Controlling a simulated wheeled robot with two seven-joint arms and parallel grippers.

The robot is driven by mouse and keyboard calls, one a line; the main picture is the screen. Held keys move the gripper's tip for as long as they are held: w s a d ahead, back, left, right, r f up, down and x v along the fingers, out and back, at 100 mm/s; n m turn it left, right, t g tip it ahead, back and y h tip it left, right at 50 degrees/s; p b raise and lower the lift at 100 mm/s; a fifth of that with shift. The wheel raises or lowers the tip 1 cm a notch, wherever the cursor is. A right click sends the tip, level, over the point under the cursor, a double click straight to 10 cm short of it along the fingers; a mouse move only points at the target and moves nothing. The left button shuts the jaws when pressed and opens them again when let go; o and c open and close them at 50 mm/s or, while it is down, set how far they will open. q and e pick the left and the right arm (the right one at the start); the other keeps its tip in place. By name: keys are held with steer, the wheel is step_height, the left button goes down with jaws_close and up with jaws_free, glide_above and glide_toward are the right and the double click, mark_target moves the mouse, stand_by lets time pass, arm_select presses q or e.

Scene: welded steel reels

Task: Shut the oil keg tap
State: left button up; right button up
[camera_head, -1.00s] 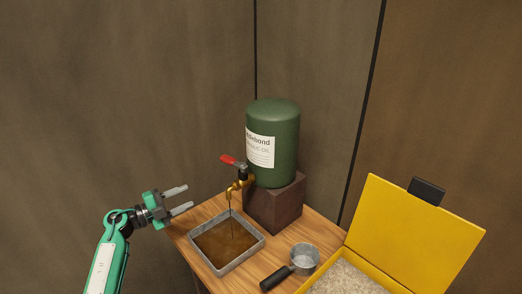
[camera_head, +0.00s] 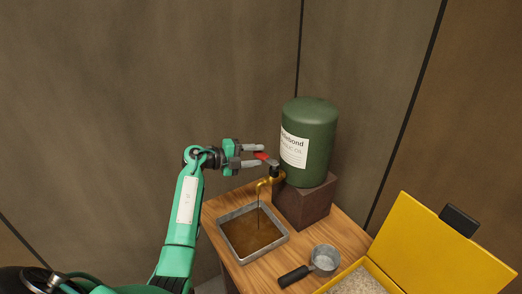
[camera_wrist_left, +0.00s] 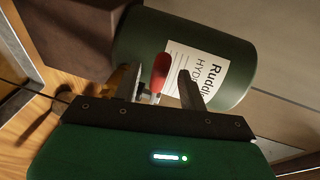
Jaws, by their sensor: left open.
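The green oil keg (camera_head: 312,132) stands on a dark block at the back of the table, its white label facing out. A brass tap (camera_head: 268,184) with a red lever (camera_head: 264,156) sticks out from its lower left side. A thin dark stream runs from the spout into the tray below. My left gripper (camera_head: 257,154) is open at the lever. In the left wrist view, the red lever (camera_wrist_left: 160,72) shows between the two fingers (camera_wrist_left: 158,84), with the keg (camera_wrist_left: 235,60) behind. I cannot tell whether a finger touches it. My right gripper is not in view.
The metal tray (camera_head: 279,239) with brown oil sits under the spout on the wooden table (camera_head: 336,232). The dark block (camera_head: 310,205) carries the keg. A dark-handled scoop (camera_head: 322,259) lies at the front, beside an open yellow box (camera_head: 440,243) of pale granules. Walls stand close behind.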

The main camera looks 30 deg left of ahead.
mark_target(263, 155)
arm_select(q)
steer(key=shift+x, duration=1.2)
jaws_close()
steer(key=shift+w+d+f+m+g+h+b, duration=0.1)
steer(key=shift+w+m+g+h+b, duration=0.15)
steer(key=shift+m+g+h+b, duration=0.3)
steer(key=shift+w+d+f+m+g+h+b, duration=0.15)
steer(key=shift+w+m+g+h+b, duration=0.15)
steer(key=shift+b, duration=0.3)
steer(key=shift+d+r+m+g+h+b, duration=0.1)
steer(key=shift+r+m+g+h+b, duration=0.1)
steer(key=shift+m+g+h+b, duration=0.35)
jaws_free()
